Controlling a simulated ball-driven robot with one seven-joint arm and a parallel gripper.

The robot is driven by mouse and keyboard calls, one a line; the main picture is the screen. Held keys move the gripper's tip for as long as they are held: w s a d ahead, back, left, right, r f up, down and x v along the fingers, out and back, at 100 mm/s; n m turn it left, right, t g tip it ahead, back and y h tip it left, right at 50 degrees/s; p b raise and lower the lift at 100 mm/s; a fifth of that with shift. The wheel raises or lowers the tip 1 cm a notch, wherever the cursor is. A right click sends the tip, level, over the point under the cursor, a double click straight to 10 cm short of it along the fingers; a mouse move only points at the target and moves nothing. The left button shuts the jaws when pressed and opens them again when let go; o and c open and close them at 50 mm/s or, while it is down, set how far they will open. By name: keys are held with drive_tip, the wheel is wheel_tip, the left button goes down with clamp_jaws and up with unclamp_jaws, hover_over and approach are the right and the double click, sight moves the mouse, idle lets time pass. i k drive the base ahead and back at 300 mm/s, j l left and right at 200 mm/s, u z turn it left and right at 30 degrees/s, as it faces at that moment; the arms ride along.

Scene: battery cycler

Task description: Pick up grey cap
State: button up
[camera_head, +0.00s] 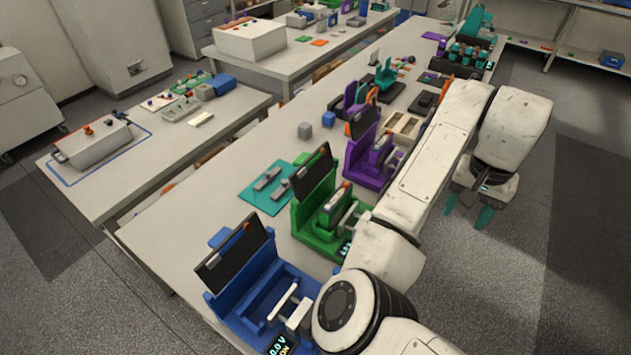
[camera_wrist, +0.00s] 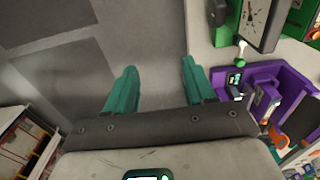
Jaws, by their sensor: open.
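I cannot pick out the grey cap for certain. Flat grey pieces (camera_head: 267,178) lie on a teal mat on the same bench. My gripper (camera_head: 467,208) is open and empty, its teal fingers pointing down past the bench's right side over the floor. In the wrist view its two teal fingers (camera_wrist: 160,80) are wide apart with only grey floor between them. No grey cap shows near the fingers.
Blue (camera_head: 245,290), green (camera_head: 325,215) and purple (camera_head: 375,155) cycler stations with upright black panels line the long bench (camera_head: 165,235). The purple station (camera_wrist: 265,80) is right of my fingers in the wrist view. Other benches stand to the left and back. Floor (camera_head: 540,270) is clear at right.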

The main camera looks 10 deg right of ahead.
sight(285, 187)
drive_tip(key=i+j, duration=0.25)
drive_tip(key=j, duration=0.15)
drive_tip(key=i+j, duration=0.55)
drive_tip(key=j, duration=0.25)
drive_tip(key=i+j, duration=0.25)
drive_tip(key=j, duration=0.15)
